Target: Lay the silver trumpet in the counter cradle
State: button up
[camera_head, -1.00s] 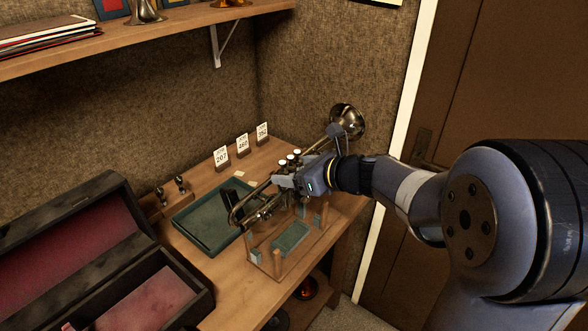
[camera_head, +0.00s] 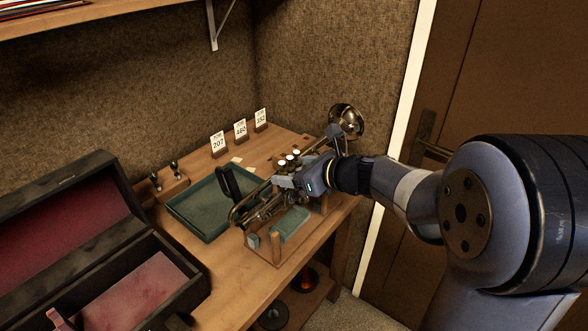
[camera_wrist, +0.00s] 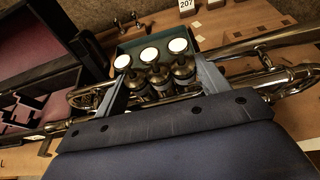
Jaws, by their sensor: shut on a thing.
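The silver trumpet (camera_head: 262,205) lies across my gripper, its bell up at the right and its bow end lower left. My gripper (camera_head: 284,182) is shut on the trumpet around its valve block; in the wrist view the fingers (camera_wrist: 160,92) stand on both sides of the three white-topped valves. The counter cradle (camera_head: 264,249), a wooden base with posts and a green pad, is directly below the trumpet. The trumpet hides part of the cradle. I cannot tell whether the trumpet touches the posts.
A green tray (camera_head: 190,211) lies left of the cradle. An open dark case (camera_head: 70,228) with red lining fills the left of the counter. Number cards (camera_head: 218,143) stand at the back. A mouthpiece stand (camera_head: 168,189) is behind the tray. A shelf (camera_head: 60,22) overhangs at upper left.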

aim_at(295, 194)
jog(key=shift+f+b, duration=2.5)
jog(key=shift+f, duration=0.45)
jog(key=shift+f+b, duration=0.45)
jog(key=shift+f, duration=0.05)
jog(key=o, duration=1.1)
jog(key=shift+o, duration=1.4)
jog(key=shift+s+f, duration=0.1)
jog(key=shift+f, duration=0.05)
jog(key=v, duration=1)
jog(key=shift+s+d, duration=0.25)
